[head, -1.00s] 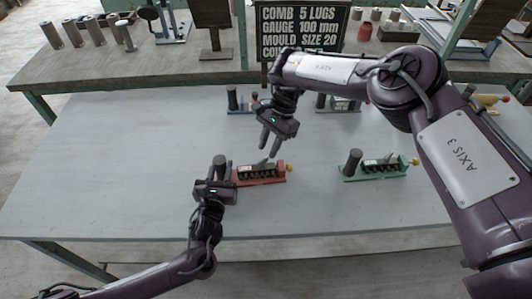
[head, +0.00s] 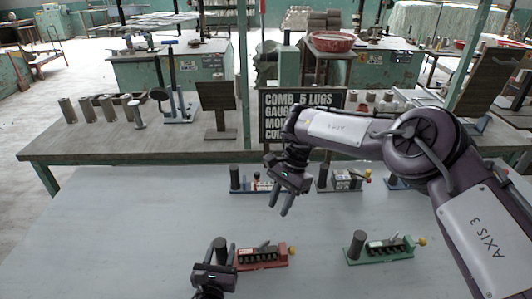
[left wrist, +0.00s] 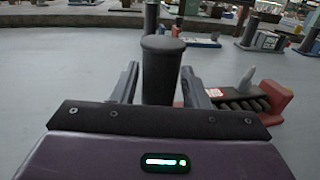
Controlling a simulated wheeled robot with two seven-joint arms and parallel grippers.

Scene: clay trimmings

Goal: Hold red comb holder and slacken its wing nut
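The red comb holder (head: 280,263) lies on the grey table, a dark row of comb lugs along it, a dark upright post at its left end and a red end block at its right. In the left wrist view the post (left wrist: 161,70) stands between the fingers of my left gripper (left wrist: 160,85), which appear to press it from both sides. My left gripper also shows in the head view (head: 219,252). A grey fin, perhaps the wing nut (left wrist: 246,79), rises above the lugs. My right gripper (head: 280,204) is open and empty, above and behind the holder.
A green comb holder (head: 366,260) stands to the right. A blue one (head: 238,188) and a grey one (head: 340,184) stand further back. A black sign (head: 300,112) and a wooden bench (head: 90,146) lie beyond. The table's left part is clear.

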